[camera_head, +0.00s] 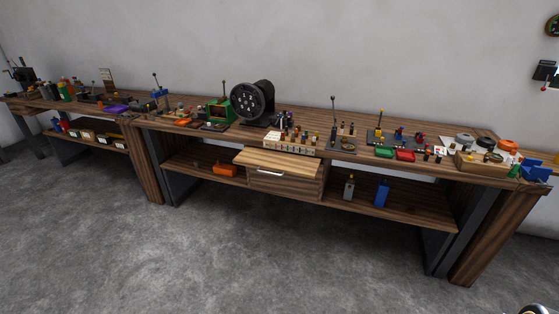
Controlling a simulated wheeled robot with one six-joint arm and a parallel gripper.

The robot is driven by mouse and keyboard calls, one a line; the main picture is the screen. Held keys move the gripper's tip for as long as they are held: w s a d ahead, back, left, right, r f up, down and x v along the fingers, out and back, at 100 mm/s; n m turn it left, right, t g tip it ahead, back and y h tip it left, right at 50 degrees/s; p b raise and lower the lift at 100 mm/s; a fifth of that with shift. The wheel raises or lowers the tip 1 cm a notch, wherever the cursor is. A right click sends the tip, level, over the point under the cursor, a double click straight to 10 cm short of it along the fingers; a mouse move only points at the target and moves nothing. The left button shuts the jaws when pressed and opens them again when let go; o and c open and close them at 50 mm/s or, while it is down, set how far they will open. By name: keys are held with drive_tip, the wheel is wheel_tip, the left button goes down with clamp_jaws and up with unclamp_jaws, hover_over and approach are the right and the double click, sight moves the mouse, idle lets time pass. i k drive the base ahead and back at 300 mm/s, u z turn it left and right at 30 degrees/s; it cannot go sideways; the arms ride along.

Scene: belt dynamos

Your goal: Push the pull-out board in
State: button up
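The pull-out board (277,160) is a light wooden slab under the front edge of the workbench (420,167). It sticks out toward me, above a wooden drawer front (285,183) with a pale handle (265,173). The board looks empty. At the bottom right corner a small dark rounded part (536,310) is cut off by the frame; I cannot tell what it is. My gripper is not seen.
A large black wheel-like machine (252,101) stands on the bench behind the board. A lower shelf holds an orange item (225,170) and a blue bottle (382,192). Thick wooden legs (487,238) stand at the ends. The grey floor (270,260) in front is clear.

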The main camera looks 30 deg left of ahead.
sight(297, 165)
drive_tip(key=u, duration=0.45)
drive_tip(key=i, duration=1.1)
drive_tip(key=u, duration=1.85)
drive_tip(key=i, duration=0.9)
drive_tip(key=u, duration=0.75)
